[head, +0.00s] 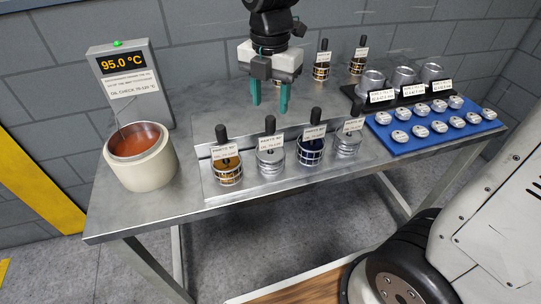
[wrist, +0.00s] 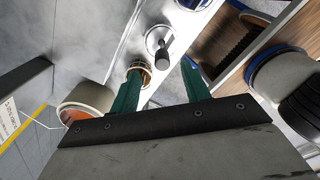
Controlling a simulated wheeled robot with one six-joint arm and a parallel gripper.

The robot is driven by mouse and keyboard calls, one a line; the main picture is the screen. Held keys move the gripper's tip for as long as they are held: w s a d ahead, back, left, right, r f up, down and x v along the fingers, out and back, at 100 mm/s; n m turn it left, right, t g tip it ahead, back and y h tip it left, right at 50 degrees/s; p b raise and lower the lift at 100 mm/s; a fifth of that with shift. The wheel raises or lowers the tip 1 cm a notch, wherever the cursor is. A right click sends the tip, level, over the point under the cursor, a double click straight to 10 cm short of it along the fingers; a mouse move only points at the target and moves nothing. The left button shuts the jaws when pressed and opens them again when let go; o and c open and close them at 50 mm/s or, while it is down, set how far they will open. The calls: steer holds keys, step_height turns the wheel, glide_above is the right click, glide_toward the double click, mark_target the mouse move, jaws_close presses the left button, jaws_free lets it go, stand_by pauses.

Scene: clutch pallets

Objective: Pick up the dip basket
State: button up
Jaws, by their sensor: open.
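Several small canisters with upright black handles and white tags stand on the steel table. The front row holds a brass lattice basket (head: 228,171), a silver canister (head: 270,160), a dark blue one with brass bands (head: 311,151) and another silver one (head: 347,144). Two more brass and black baskets (head: 321,71) (head: 357,66) stand at the back. I cannot tell which one is the dip basket. My gripper (head: 270,97) is open and empty, pointing down above the table behind the front row. In the wrist view, a brass basket (wrist: 146,75) shows beside one finger.
A cream oil pot (head: 140,167) with reddish liquid stands at the left, before a display (head: 124,64) reading 95.0 °C. The table's left front is clear.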

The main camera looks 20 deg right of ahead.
mark_target(270, 117)
steer(key=f, duration=0.5)
steer(key=shift+s+f, duration=0.25)
jaws_close()
steer(key=shift+w+r, duration=0.1)
stand_by(1.1)
